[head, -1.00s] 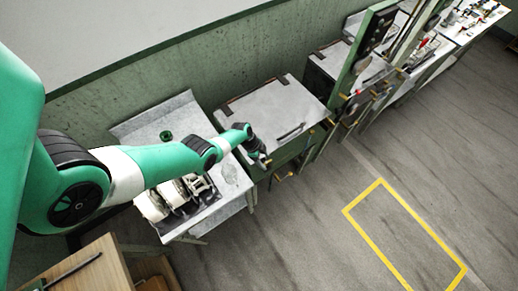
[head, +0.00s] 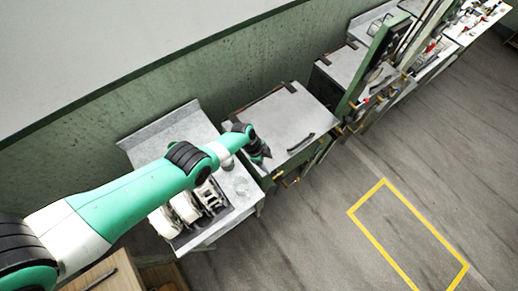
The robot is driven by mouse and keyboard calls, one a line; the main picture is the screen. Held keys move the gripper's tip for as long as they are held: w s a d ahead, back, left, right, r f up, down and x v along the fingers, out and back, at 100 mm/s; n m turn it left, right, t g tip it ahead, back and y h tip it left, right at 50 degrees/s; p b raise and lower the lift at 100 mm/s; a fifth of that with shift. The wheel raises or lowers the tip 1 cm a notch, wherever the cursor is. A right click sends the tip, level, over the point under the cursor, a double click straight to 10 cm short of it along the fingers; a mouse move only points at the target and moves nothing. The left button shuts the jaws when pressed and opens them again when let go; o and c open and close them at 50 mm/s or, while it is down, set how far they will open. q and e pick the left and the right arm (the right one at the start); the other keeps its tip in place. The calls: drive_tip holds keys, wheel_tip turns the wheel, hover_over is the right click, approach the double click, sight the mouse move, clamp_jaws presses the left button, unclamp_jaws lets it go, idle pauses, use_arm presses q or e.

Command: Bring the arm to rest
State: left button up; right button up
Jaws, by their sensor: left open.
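My left arm comes in from the lower left, green and white with black joints. It reaches out over the metal table (head: 150,146). My left gripper (head: 262,158) is dark and small at the arm's end, near the left edge of the grey-topped cabinet (head: 287,112). Its jaws are open and I see nothing held in them. My right gripper is not in view.
White machine parts (head: 183,208) sit on the metal table under my arm. A wooden surface (head: 105,276) is at the lower left. Green posts and more benches stand at upper right. The floor with a yellow outline (head: 408,235) is clear.

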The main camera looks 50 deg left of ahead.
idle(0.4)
use_arm(q)
drive_tip(key=w+d+r+m+t, duration=0.1)
drive_tip(key=w+d+r+t, duration=0.2)
drive_tip(key=w+r, duration=0.65)
drive_tip(key=w+d+r+m+t, duration=0.2)
drive_tip(key=w+d+r+t, duration=0.1)
drive_tip(key=w+r, duration=0.65)
wheel_tip(320, 180, up, 23)
drive_tip(key=w+d+t, duration=0.1)
drive_tip(key=d+t, duration=0.2)
drive_tip(key=t, duration=0.3)
drive_tip(key=s+d+r+n+t, duration=0.1)
drive_tip(key=s+r+n+t, duration=0.2)
drive_tip(key=r, duration=0.7)
drive_tip(key=s+r+t, duration=0.3)
drive_tip(key=s+r, duration=0.2)
drive_tip(key=r, duration=0.6)
drive_tip(key=s+a+r+n+t, duration=0.1)
drive_tip(key=s+r+n+t, duration=0.2)
drive_tip(key=s+r, duration=0.4)
drive_tip(key=s+a+r+n+t+y, duration=0.1)
drive_tip(key=s+r+n+t, duration=0.2)
drive_tip(key=s+r+n, duration=0.3)
drive_tip(key=shift+s+a+r+t, duration=0.3)
drive_tip(key=shift+s+r, duration=0.2)
drive_tip(key=shift+s, duration=2.05)
